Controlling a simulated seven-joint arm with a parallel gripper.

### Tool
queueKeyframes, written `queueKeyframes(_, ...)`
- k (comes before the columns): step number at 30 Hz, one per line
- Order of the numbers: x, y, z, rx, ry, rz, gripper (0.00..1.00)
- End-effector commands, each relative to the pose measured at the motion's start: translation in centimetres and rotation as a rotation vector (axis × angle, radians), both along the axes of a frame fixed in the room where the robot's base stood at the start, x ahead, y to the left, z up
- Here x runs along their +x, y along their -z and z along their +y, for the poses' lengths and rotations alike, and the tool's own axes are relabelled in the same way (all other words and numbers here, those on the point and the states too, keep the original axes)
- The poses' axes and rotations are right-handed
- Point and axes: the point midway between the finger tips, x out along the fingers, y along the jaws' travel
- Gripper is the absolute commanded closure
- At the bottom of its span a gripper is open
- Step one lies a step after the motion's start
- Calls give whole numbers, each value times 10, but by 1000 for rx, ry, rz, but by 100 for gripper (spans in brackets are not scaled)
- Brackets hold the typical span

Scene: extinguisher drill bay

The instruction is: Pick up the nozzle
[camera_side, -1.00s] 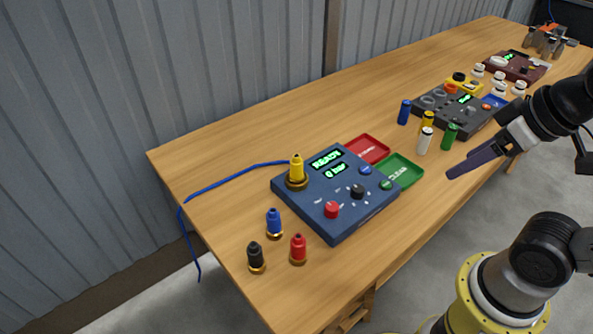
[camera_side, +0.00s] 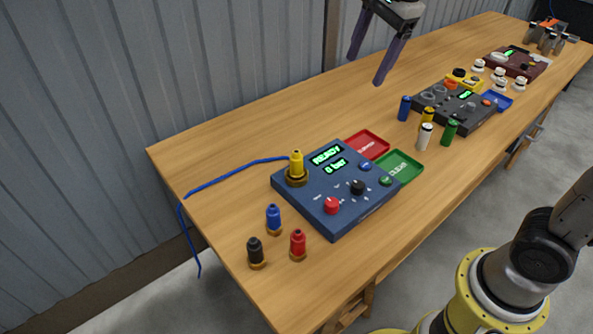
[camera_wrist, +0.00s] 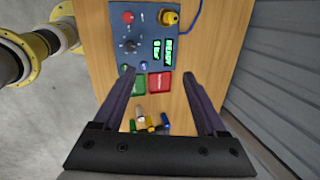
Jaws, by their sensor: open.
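Several nozzle-like pieces with brass bases are at the near left. A yellow one (camera_side: 296,164) stands upright on the corner of a blue control panel (camera_side: 335,200), by the end of a blue hose (camera_side: 235,173). A blue one (camera_side: 273,219), a black one (camera_side: 255,253) and a red one (camera_side: 298,245) stand on the table in front. My gripper (camera_side: 364,72) is open and empty, raised above the back of the table, apart from all of them. In the wrist view, the yellow piece (camera_wrist: 169,18) shows at the top, beyond my fingertips.
Red (camera_side: 367,146) and green (camera_side: 399,168) trays adjoin the panel. Several small coloured cylinders, among them a white one (camera_side: 424,136), stand by a dark panel (camera_side: 462,108). A corrugated wall (camera_side: 180,80) runs behind the table. The table's left back is clear.

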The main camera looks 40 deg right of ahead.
Motion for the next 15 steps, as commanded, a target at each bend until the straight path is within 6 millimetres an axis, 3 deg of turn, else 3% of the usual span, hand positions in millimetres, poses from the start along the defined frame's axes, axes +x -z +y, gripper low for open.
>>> queueKeyframes(3, 48, 25, 16, 27, 110, 74, 26)
queueKeyframes(7, 88, 61, 33, 30, 168, 147, 26)
queueKeyframes(12, 118, 110, 51, 11, 146, 222, 26)
queueKeyframes(15, 120, 133, 56, -1, 137, 264, 26)
